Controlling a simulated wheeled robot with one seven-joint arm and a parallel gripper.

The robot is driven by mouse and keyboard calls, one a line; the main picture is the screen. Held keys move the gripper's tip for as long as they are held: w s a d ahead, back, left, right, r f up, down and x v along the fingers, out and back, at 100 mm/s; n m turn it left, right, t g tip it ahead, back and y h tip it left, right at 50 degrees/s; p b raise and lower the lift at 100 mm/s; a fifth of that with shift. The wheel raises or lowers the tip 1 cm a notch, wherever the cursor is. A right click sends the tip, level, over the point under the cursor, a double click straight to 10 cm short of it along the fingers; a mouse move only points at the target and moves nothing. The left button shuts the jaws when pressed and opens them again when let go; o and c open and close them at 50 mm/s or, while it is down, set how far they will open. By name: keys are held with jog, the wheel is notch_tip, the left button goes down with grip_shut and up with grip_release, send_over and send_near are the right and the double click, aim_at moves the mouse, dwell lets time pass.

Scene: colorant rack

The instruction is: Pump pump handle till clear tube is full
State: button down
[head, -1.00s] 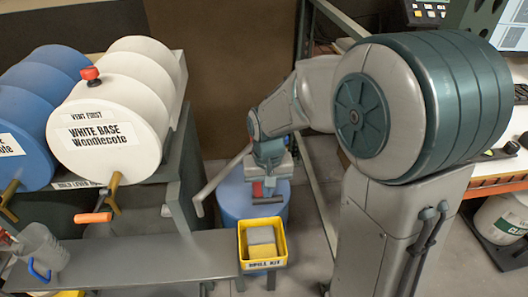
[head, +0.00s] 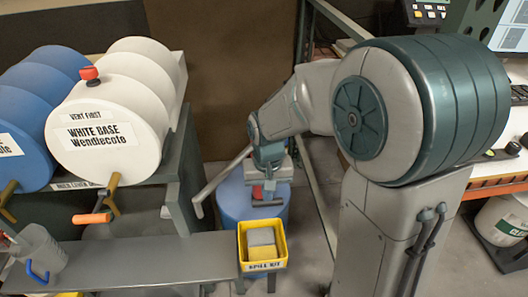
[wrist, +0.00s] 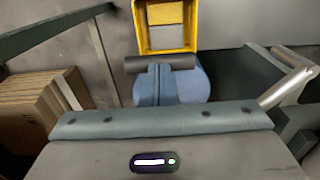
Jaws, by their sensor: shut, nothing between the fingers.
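My gripper (head: 268,188) is shut and empty, pointing down over a blue drum (head: 230,205). In the wrist view the two teal fingers (wrist: 158,82) lie together with the blue drum (wrist: 195,88) below. A dark horizontal bar (wrist: 160,63), which looks like the pump handle, lies at the fingertips; it also shows as a short dark bar (head: 267,203) just under my gripper in the head view. I cannot tell whether the fingers touch it. A slanted grey pipe or lever (head: 222,174) is left of my gripper. I cannot make out a clear tube or its level.
A yellow spill kit bin (head: 243,258) with sponges stands in front of the drum. A grey bench (head: 160,258) lies left, with a clear jug (head: 40,245). White (head: 100,150) and blue (head: 28,140) barrels rest on a rack. A metal frame post (head: 318,190) stands right.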

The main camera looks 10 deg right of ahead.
notch_tip(320, 180, up, 14)
jog(key=p, duration=1.1)
jog(key=shift+r, duration=0.15)
notch_tip(320, 180, up, 6)
jog(key=p, duration=0.4)
dwell(0.5)
